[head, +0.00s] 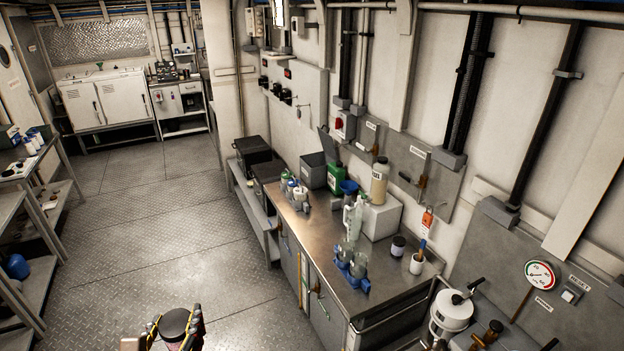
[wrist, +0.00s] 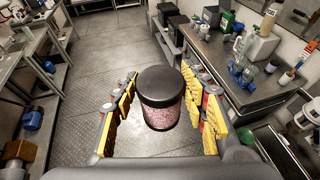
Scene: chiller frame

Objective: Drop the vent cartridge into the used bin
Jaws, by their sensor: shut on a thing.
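The vent cartridge (wrist: 161,112) is a short clear cylinder of pinkish granules with a black cap and black base. My gripper (wrist: 160,77) is shut on it, with yellow-padded fingers on either side, and holds it upright above the floor. In the head view the cartridge's black top (head: 175,321) shows at the bottom edge. An open grey box (head: 312,171) stands at the counter's back, and black boxes (head: 252,157) sit on a low bench beyond. I cannot read a label marking which container is the used bin.
The steel counter (head: 325,265) on the right bears a green jug (head: 335,177), bottles and blue-based glassware (head: 352,265). A white pot (head: 451,312) stands at its near end. Shelving (head: 40,215) lines the left. The floor aisle (head: 160,230) between is clear.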

